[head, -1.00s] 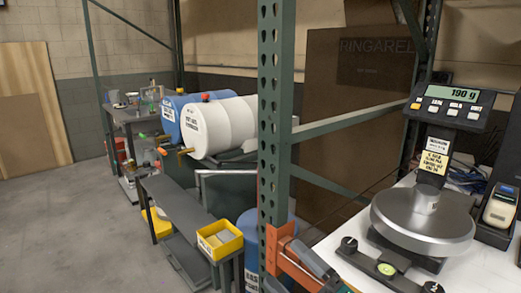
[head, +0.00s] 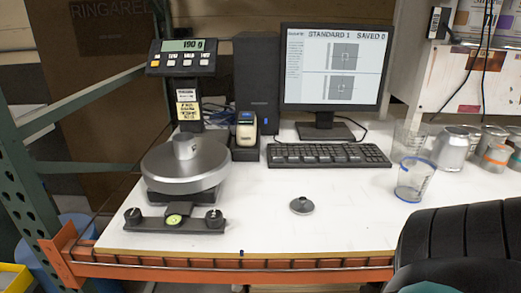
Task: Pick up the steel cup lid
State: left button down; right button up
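A small grey metal lid with a raised knob (head: 301,205) lies on the white bench top, right of the scale and in front of the keyboard. It looks like the steel cup lid. A small steel cup (head: 187,147) stands on the round pan of the scale (head: 180,172). Neither gripper shows in the head view. A dark ribbed part of my arm fills the lower right corner. Nothing is seen touching the lid.
The white bench top (head: 255,225) is clear around the lid. Behind are a keyboard (head: 328,155), a monitor (head: 332,68) and a label printer (head: 246,130). Clear beakers (head: 414,180) and several cans (head: 451,150) stand right. A green rack post (head: 35,190) is left.

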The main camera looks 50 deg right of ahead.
aim_at(302, 205)
jog(key=z, duration=1.85)
